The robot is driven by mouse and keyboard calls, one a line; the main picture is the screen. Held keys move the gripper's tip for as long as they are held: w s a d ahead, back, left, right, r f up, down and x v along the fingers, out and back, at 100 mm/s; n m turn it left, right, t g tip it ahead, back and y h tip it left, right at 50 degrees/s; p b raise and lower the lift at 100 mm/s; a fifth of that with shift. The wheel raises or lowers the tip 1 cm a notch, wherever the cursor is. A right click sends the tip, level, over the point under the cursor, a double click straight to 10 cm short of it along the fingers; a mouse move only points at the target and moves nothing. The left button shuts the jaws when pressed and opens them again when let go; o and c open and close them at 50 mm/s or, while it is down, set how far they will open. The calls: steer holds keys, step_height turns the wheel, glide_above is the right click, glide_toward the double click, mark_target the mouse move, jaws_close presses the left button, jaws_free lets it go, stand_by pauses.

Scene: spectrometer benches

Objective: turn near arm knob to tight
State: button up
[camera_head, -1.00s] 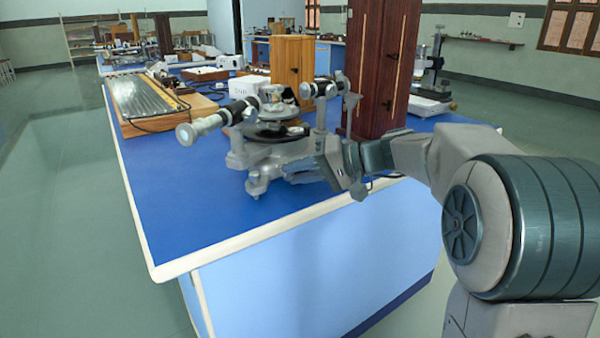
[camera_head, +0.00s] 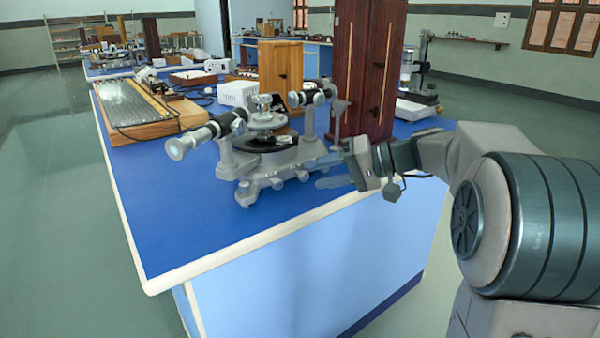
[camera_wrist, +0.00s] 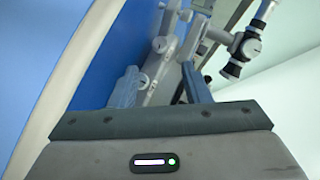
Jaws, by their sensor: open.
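The grey spectrometer (camera_head: 285,160) stands on the blue bench near its front edge, with a black round table and two telescope-like tubes. My gripper (camera_head: 328,172) is at its right front side, fingers pointing left toward its base. In the wrist view my gripper (camera_wrist: 160,85) has its two blue-grey fingers spread apart, with parts of the spectrometer (camera_wrist: 165,45) beyond and between them. Several small knobs show there; I cannot tell which is the near arm knob. Nothing is visibly held.
The blue bench (camera_head: 180,205) has a pale rim and clear room at front left. A tall dark wooden cabinet (camera_head: 352,70) stands behind the spectrometer. A wooden board with a grey plate (camera_head: 140,108) lies at back left, a white box (camera_head: 237,93) behind.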

steer(key=p+v, duration=0.1)
steer(key=v, duration=0.5)
